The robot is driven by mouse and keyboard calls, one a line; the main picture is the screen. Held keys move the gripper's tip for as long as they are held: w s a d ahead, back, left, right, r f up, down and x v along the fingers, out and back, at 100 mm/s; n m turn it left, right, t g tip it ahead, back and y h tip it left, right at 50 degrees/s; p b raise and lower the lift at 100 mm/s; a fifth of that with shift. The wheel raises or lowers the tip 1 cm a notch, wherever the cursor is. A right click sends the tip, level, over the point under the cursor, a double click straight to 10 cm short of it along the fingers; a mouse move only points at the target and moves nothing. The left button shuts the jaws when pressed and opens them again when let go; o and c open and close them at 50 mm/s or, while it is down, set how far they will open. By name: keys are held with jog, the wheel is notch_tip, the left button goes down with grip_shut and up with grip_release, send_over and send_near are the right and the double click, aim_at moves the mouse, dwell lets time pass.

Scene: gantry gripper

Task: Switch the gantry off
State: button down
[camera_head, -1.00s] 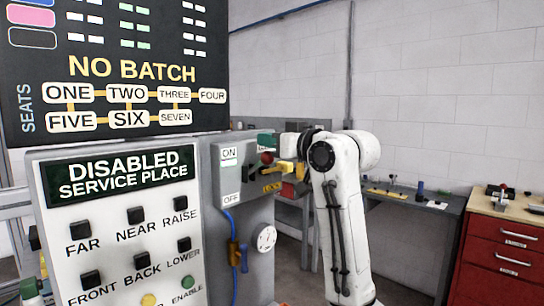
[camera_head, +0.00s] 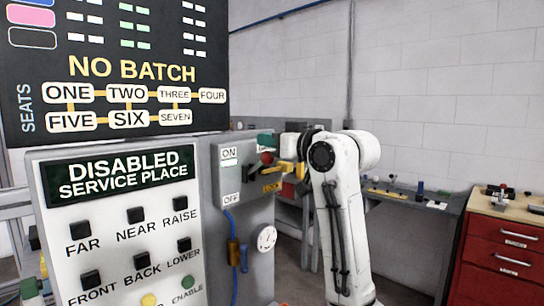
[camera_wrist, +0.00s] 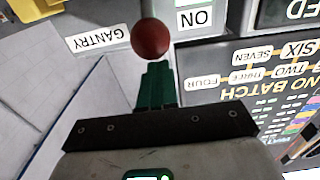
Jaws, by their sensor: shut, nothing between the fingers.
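The grey switch box (camera_head: 228,176) stands right of the service panel, with an ON label (camera_head: 229,153) at its top and an OFF label (camera_head: 231,198) lower down. Its lever ends in a red ball knob (camera_head: 267,158), at about the height of ON. In the wrist view the red knob (camera_wrist: 150,38) is on its rod just beyond the fingertips, beside the ON label (camera_wrist: 196,18) and a GANTRY label (camera_wrist: 91,39). My gripper (camera_wrist: 155,66) has green fingers, shut and empty. In the head view my gripper (camera_head: 267,141) is just above the knob; whether it touches is unclear.
A yellow part and a LOCK label (camera_head: 272,187) are beside the switch box. The service panel (camera_head: 120,225) reads DISABLED. A dark board (camera_head: 115,110) above it reads NO BATCH. A red drawer cabinet (camera_head: 500,250) and grey bench stand to the right.

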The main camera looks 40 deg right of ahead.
jog(key=shift+f+b, duration=1.95)
jog(key=shift+f, duration=1.4)
jog(key=s+r+p, duration=0.1)
jog(key=s+p, duration=0.1)
jog(key=s, duration=0.7)
jog(key=shift+d, duration=0.15)
jog(key=shift+r, duration=0.15)
